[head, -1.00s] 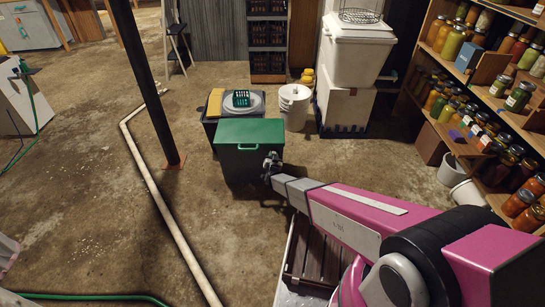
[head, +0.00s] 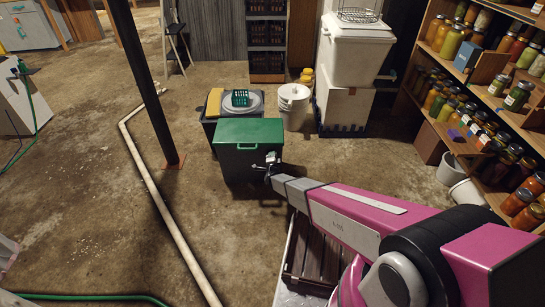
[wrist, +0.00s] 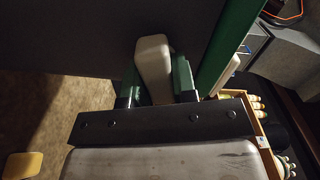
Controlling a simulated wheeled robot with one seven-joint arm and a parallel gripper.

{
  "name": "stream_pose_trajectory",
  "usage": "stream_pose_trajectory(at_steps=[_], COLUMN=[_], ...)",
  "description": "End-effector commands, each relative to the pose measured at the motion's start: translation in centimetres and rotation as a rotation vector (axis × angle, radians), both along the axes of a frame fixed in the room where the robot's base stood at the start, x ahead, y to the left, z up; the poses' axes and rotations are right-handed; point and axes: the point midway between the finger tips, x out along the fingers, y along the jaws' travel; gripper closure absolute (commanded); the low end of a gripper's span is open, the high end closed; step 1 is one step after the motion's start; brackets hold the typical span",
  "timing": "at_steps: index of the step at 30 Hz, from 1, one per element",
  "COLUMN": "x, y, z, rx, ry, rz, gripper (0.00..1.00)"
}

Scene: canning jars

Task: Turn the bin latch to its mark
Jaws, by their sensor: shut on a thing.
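The bin (head: 250,165) is dark with a green lid (head: 250,131) and stands on the concrete floor in the head view. My gripper (head: 270,163) is at the right part of its front. In the wrist view the bin's dark wall (wrist: 75,35) and green lid edge (wrist: 232,40) show. The off-white latch (wrist: 153,55) sits between the two fingers of my gripper (wrist: 157,80), which is shut on it. The latch is slightly tilted in that view. I cannot make out its mark in either view.
A second bin (head: 210,107) with a yellow panel and a green basket (head: 240,98) stands behind. A white bucket (head: 293,106) is to its right. A dark post (head: 150,95) and a white floor pipe (head: 165,210) are at left. Jar shelves (head: 470,100) stand at right.

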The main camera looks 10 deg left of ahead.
Motion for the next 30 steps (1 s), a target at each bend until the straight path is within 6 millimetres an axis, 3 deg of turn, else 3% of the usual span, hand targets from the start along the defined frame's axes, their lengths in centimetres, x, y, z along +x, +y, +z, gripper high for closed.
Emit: stream_pose_trajectory(at_steps=[12, 30], x=[-0.06, -0.08], y=[-0.10, -0.11], z=[-0.23, -0.27], rx=[0.225, 0.273], ry=[0.056, 0.068], rz=[0.000, -0.001], gripper=[0.98, 0.98])
